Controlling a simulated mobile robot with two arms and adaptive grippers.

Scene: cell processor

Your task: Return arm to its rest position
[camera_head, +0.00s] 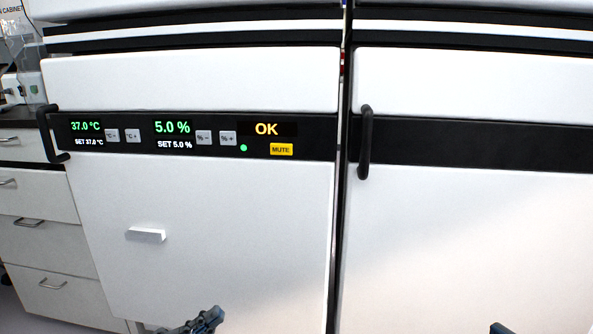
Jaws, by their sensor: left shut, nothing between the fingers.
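My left gripper (200,321) shows at the bottom edge of the view, in front of the lower part of the left white cabinet door (220,220). It is shut and empty, and apart from the door handles. Most of its arm is below the picture. A small dark piece, apparently the tip of my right gripper (499,328), shows at the bottom right. Too little of it is in view to tell whether it is open or shut.
The left door has a black control panel (190,152) reading 37.0 °C, 5.0 % and OK. Black handles (48,135) and (365,145) and a white knob (146,235) stick out. Both doors look closed. White drawers (40,240) stand at the left.

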